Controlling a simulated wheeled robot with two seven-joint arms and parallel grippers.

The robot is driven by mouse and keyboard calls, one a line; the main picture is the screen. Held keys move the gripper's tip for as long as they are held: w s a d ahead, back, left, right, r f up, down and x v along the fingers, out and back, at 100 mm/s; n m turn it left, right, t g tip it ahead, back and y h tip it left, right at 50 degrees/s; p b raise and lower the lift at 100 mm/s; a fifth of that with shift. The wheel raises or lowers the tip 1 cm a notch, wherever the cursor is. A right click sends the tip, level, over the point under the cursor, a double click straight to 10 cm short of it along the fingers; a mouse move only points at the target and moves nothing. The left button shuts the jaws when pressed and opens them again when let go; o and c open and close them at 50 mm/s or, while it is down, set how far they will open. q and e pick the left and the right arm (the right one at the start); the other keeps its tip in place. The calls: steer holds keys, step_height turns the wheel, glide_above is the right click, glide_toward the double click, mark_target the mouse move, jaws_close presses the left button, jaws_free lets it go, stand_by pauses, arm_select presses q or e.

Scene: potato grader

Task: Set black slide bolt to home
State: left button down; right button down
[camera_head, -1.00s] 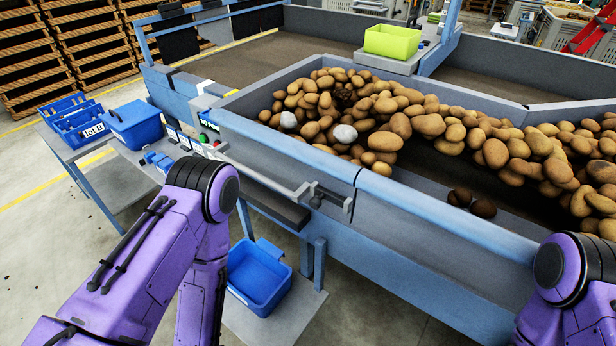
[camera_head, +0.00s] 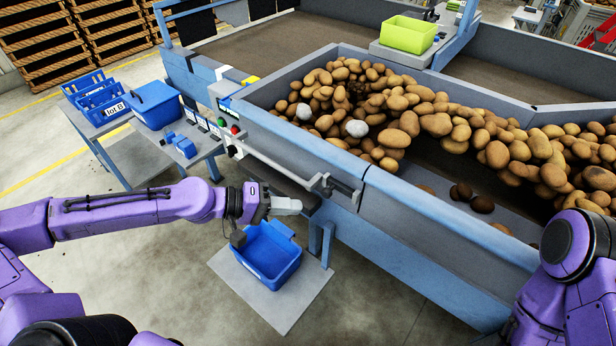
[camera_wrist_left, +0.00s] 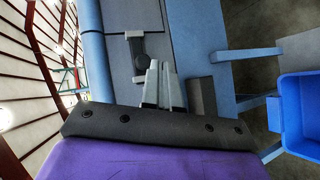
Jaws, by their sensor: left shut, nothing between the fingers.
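The slide bolt (camera_head: 327,186) appears as a dark knob at the right end of a pale rail (camera_head: 280,163) on the grader's near side, beside a grey bracket (camera_head: 346,192). Its exact setting is too small to read. In the left wrist view a dark, knob-like part (camera_wrist_left: 140,61) below a pale bracket (camera_wrist_left: 134,35) is probably the same bolt. My left gripper (camera_head: 298,205) is shut and empty, below and left of the knob, apart from it. Its fingers (camera_wrist_left: 159,66) also show in the left wrist view. My right gripper is out of view; only the right arm shows.
A control panel with buttons (camera_head: 235,130) sits at the rail's left end. Potatoes (camera_head: 410,122) fill the grader behind its blue edge (camera_head: 300,145). A side table (camera_head: 140,160) holds blue boxes.

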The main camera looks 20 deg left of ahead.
arm_select(q)
steer(key=a+r+m+t, duration=0.1)
steer(key=a+r, duration=0.5)
steer(key=a, duration=0.2)
steer(key=shift+w+a+p, duration=0.25)
steer(key=shift+a+p, duration=0.05)
steer(key=shift+a, duration=0.05)
steer(key=shift+w+d, duration=0.1)
steer(key=b, duration=0.3)
glide_toward(308, 188)
steer(key=w+d, duration=0.4)
steer(key=d, duration=0.3)
steer(key=shift+s+d+f, duration=0.15)
steer(key=shift+s+d, duration=0.05)
steer(key=shift+d, duration=0.1)
steer(key=shift+s+d+f, duration=0.1)
steer(key=shift+d+f, duration=0.1)
steer(key=shift+d, duration=0.2)
